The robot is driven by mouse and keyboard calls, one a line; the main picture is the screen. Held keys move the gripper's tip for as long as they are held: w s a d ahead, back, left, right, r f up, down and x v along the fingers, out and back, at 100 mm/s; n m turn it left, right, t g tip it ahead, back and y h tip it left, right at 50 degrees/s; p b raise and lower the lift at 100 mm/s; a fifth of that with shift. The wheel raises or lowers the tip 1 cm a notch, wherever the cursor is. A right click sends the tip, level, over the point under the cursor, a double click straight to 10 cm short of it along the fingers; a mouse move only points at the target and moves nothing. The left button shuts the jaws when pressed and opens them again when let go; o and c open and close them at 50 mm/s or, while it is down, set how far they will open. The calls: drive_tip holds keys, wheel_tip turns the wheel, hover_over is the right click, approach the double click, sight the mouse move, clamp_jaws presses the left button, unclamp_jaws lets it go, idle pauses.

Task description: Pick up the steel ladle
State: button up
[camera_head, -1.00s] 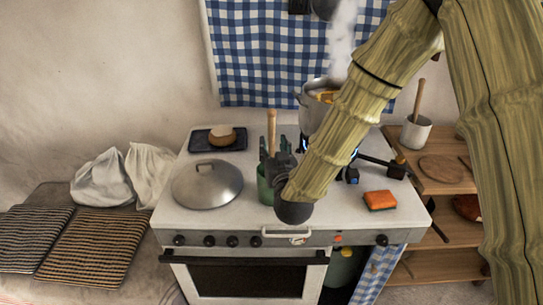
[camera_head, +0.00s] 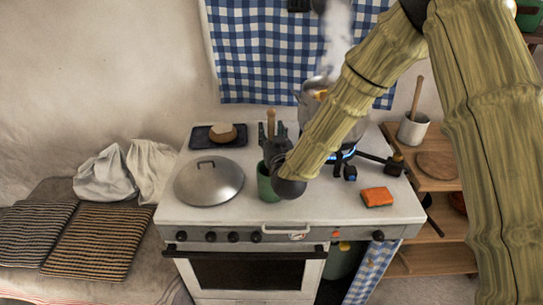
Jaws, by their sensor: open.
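I cannot make out the steel ladle for certain. An upright wooden handle (camera_head: 271,122) shows at the green container (camera_head: 264,186) on the stove top, and what it belongs to is hidden. My gripper (camera_head: 272,137) is dark and open, pointing away over the stove. Its fingers appear on either side of the wooden handle in the picture. I cannot tell whether they touch it. My wrist covers part of the green container.
A steaming pot (camera_head: 312,97) stands on a lit burner behind my arm. A round metal lid (camera_head: 209,184) lies left of the gripper. An orange sponge (camera_head: 377,197) lies at the right front. A dark tray (camera_head: 203,139) with a round item is at the back left.

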clamp_jaws()
drive_tip(key=shift+r, duration=0.15)
